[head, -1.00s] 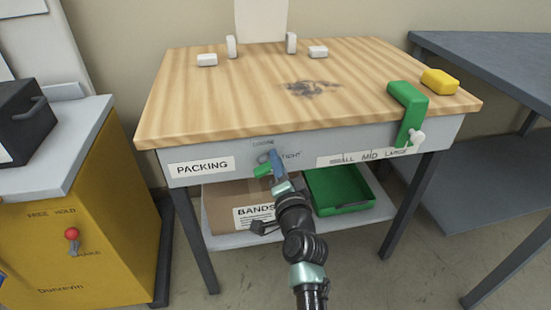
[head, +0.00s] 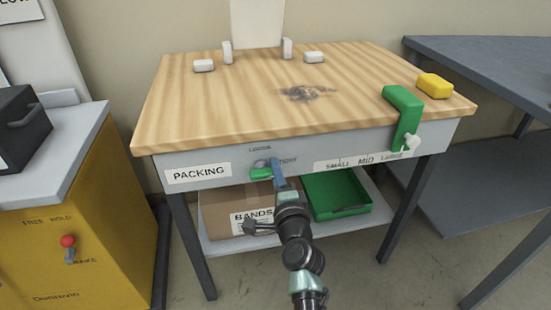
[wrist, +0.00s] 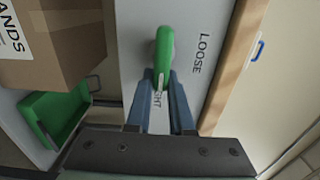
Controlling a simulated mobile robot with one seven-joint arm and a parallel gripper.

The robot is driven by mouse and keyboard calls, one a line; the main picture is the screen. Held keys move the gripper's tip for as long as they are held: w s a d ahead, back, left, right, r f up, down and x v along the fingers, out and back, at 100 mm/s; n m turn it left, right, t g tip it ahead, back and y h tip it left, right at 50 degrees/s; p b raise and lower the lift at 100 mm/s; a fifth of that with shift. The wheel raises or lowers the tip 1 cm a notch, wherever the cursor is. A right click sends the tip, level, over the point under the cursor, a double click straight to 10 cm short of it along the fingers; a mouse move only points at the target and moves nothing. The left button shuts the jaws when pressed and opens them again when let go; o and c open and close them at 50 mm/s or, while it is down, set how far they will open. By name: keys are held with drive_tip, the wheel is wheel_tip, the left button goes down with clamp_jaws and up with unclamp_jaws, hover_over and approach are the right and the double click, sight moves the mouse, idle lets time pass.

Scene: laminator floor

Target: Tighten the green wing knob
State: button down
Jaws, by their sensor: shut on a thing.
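The green wing knob (head: 261,173) sits on the grey front apron of the packing bench, below the word LOOSE and left of the word TIGHT. In the wrist view the knob (wrist: 165,48) is an elongated green wing. My gripper (wrist: 161,84) has its two blue fingers closed on one end of it. In the head view my gripper (head: 277,166) reaches up to the apron from below, and its fingers hide part of the knob. In the wrist view the fingers cover part of the word TIGHT.
The wooden bench top (head: 215,105) overhangs the apron. A cardboard box (head: 220,208) and a green tray (head: 337,208) are on the shelf below. A green clamp-like block (head: 408,105) with a white knob (head: 411,143) hangs at the right edge. A yellow machine (head: 95,220) stands left.

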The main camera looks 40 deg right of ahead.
drive_tip(key=shift+f, duration=0.1)
drive_tip(key=c, duration=0.8)
unclamp_jaws()
drive_tip(key=p+v, duration=0.2)
drive_tip(key=v, duration=1.1)
drive_tip(key=shift+p, duration=0.4)
